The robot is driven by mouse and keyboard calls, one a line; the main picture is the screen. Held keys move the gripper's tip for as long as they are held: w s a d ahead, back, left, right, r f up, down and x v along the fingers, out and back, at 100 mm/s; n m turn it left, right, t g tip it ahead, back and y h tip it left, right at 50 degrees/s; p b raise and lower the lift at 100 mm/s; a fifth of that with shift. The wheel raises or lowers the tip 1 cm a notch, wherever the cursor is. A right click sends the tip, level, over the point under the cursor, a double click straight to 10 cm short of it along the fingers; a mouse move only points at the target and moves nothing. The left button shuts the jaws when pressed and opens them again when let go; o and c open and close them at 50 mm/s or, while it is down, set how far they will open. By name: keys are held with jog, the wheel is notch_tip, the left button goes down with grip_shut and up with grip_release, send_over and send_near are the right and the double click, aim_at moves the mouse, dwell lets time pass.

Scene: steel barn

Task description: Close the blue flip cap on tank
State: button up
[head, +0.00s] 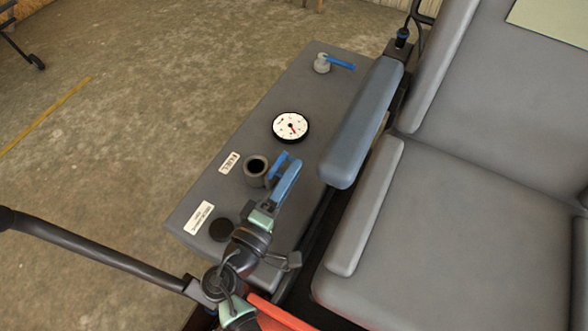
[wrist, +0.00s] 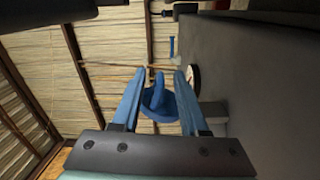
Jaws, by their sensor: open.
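The grey tank (head: 234,120) has a round filler neck (head: 257,170) with its dark opening showing in the head view. The blue flip cap (head: 277,163) stands raised at the right side of the neck, so the neck is uncovered. My gripper (head: 291,165) has blue fingers and is right beside the cap. In the wrist view the cap (wrist: 157,103) shows between the two open fingers of my gripper (wrist: 159,74). Gaps show on both sides of it near the tips; I cannot tell whether a finger touches it. My fingers partly hide the cap in the head view.
A round gauge (head: 291,127) and a grey fitting with a blue lever (head: 340,63) sit farther back on the tank. A black round cap (head: 221,230) is near its front. A grey armrest (head: 362,125) and seat (head: 470,225) stand close on the right.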

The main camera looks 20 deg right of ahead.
jog(key=shift+x, duration=0.8)
grip_shut()
jog(key=shift+f, duration=0.15)
dwell(0.7)
